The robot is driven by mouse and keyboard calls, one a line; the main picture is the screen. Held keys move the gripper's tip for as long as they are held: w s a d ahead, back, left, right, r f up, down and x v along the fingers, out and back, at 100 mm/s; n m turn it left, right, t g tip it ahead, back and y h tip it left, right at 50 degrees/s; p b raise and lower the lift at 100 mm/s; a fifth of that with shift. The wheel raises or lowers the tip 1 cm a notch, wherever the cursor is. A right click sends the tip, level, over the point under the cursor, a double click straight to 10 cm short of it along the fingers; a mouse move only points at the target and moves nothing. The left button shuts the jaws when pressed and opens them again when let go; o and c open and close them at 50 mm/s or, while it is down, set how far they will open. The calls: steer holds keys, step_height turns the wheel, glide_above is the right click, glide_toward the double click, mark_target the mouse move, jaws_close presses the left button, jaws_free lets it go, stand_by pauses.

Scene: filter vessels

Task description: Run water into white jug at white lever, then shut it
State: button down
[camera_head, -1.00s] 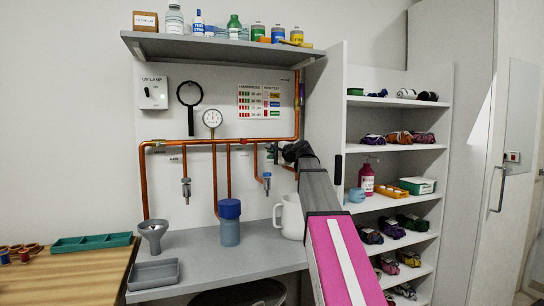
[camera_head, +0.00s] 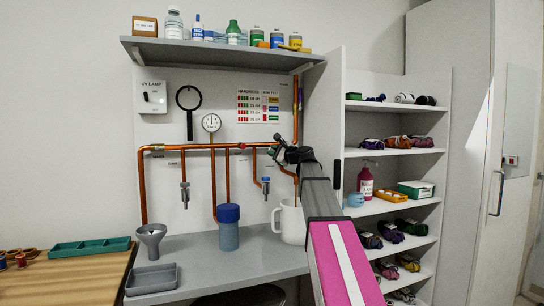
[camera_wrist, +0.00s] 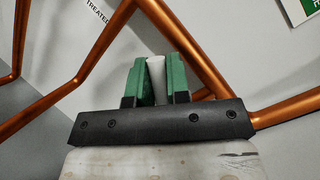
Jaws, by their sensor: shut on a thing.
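My gripper (camera_wrist: 154,66) has its green fingers closed on the white lever (camera_wrist: 156,78), which stands between them in the wrist view. In the head view my gripper (camera_head: 278,146) is at the right end of the copper pipework, above the white jug. The white jug (camera_head: 290,224) stands upright on the grey counter with its handle to the left. My arm covers part of its right side. A thin brown line runs down to the jug's mouth; I cannot tell for sure if it is water or pipe. The jug's inside is hidden.
A blue-lidded container (camera_head: 229,228), a grey funnel (camera_head: 151,238) and a grey tray (camera_head: 153,279) stand on the counter (camera_head: 195,265). Open shelves (camera_head: 395,154) stand to the right.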

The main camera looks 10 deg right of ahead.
steer(key=shift+d+r+m+t, duration=0.3)
steer(key=shift+r+m, duration=0.1)
steer(key=shift+m, duration=0.4)
steer(key=c, duration=1.1)
jaws_free()
